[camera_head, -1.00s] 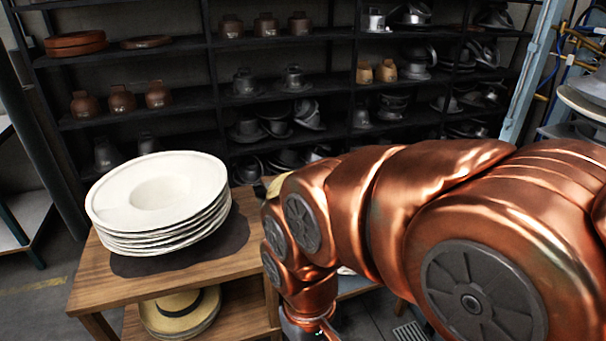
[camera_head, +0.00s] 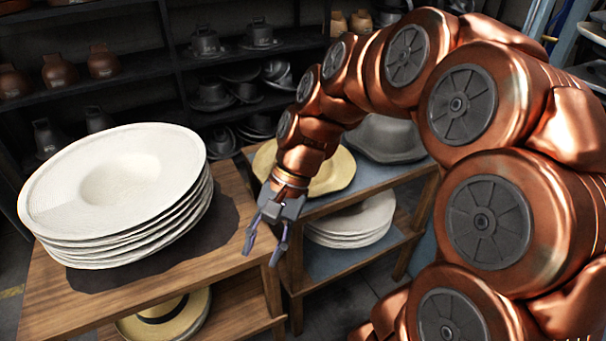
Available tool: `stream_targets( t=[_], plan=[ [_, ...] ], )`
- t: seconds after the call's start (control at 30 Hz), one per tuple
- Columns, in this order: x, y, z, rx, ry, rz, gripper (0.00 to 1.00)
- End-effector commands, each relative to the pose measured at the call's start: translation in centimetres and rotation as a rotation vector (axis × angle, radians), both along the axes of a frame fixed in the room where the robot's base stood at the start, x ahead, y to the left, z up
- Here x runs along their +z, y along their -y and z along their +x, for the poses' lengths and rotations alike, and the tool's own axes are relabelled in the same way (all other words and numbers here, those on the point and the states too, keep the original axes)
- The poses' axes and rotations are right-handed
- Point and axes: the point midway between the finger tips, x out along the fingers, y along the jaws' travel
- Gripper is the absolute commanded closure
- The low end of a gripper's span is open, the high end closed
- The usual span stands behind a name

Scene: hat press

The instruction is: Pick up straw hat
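A straw hat (camera_head: 172,319) with a black band lies on the lower shelf of the wooden table at the left, partly hidden by the tabletop. Another yellow straw hat (camera_head: 333,175) sits on the blue-topped table to the right, partly behind my arm. A stack of white hats (camera_head: 65,190) rests on the wooden tabletop. My gripper (camera_head: 263,250) points down with its two fingers apart. It is empty and appears in front of the gap between the two tables, right of the white stack.
The wooden table (camera_head: 40,300) has a bare right front part. A grey hat form (camera_head: 388,138) stands on the blue-topped table, with white hats (camera_head: 350,222) on its lower shelf. Dark shelves (camera_head: 130,72) with metal moulds fill the back.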

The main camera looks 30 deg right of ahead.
Motion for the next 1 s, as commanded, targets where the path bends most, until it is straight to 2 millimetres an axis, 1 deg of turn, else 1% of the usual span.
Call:
stream_targets(
  t=[0.03, 0.17, 0.2, 0.27, 0.3, 0.37, 0.47, 0.5, 0.57, 0.6, 0.7, 0.73, 0.8, 0.9, 1.0],
  plan=[
    [-1.4, 0.8, 1.7, -0.083, -0.019, 0.046, 0.6],
    [-2.5, 3.2, 5.3, -0.287, -0.076, 0.161, 0.6],
    [-2.9, 4.2, 6.4, -0.353, -0.094, 0.197, 0.6],
    [-3.5, 5.8, 7.9, -0.447, -0.121, 0.254, 0.6],
    [-4.0, 7.1, 8.9, -0.512, -0.14, 0.291, 0.6],
    [-4.7, 9.2, 10.3, -0.608, -0.167, 0.351, 0.6],
    [-6.1, 13.2, 12.1, -0.766, -0.219, 0.451, 0.6],
    [-6.7, 15.0, 12.7, -0.827, -0.235, 0.489, 0.6],
    [-7.6, 17.5, 13.3, -0.913, -0.263, 0.547, 0.6],
    [-8.2, 19.1, 13.6, -0.965, -0.28, 0.582, 0.6],
    [-9.2, 22.6, 14.0, -1.07, -0.309, 0.651, 0.6],
    [-9.4, 23.4, 14.0, -1.094, -0.316, 0.668, 0.6],
    [-9.9, 24.7, 14.1, -1.136, -0.331, 0.701, 0.6],
    [-10.1, 25.9, 14.0, -1.17, -0.342, 0.726, 0.6],
    [-10.3, 26.1, 14.2, -1.181, -0.347, 0.735, 0.6]
  ],
)
